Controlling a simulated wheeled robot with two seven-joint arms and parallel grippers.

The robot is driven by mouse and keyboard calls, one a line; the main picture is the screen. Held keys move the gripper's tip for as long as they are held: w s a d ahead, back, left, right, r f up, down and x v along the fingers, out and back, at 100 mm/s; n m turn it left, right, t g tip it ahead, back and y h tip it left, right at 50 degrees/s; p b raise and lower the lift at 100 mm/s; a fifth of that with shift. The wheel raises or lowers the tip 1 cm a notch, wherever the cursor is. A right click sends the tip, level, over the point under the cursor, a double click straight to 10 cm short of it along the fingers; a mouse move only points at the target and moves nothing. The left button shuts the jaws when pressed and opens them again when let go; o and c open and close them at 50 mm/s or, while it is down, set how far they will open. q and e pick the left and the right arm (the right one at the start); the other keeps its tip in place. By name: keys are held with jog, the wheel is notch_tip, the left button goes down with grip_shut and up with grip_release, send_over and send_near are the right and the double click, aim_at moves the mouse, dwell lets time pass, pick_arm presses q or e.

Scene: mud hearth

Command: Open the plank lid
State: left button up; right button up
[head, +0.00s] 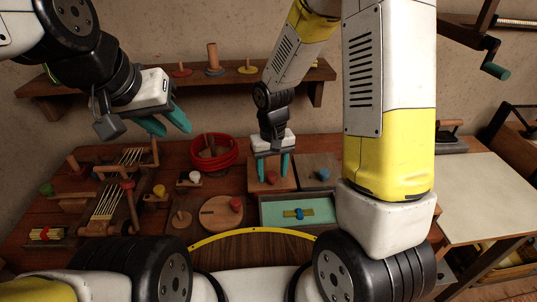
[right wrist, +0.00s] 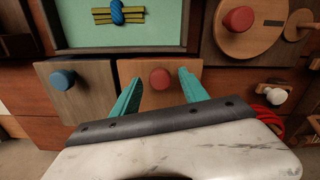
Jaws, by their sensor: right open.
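A square orange-brown plank lid with a red knob (right wrist: 160,79) lies flat among the boxes on the bench; it also shows in the head view (head: 271,178). A greyer square plank lid with a blue knob (head: 322,174) lies beside it. My right gripper (head: 272,177) is open and points down over the red-knobbed lid. In the right wrist view its teal fingers stand on either side of the red knob, without visibly gripping it. My left gripper (head: 176,132) is raised over the left part of the bench, open and empty.
A green-lined tray (head: 265,211) with a blue-tied bundle lies in front of the lids. A round board with a red knob (head: 236,203) and a red coil (head: 214,160) lie left. Wooden frames crowd the far left. A shelf (head: 125,83) runs behind.

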grip_shut()
dwell(1.4)
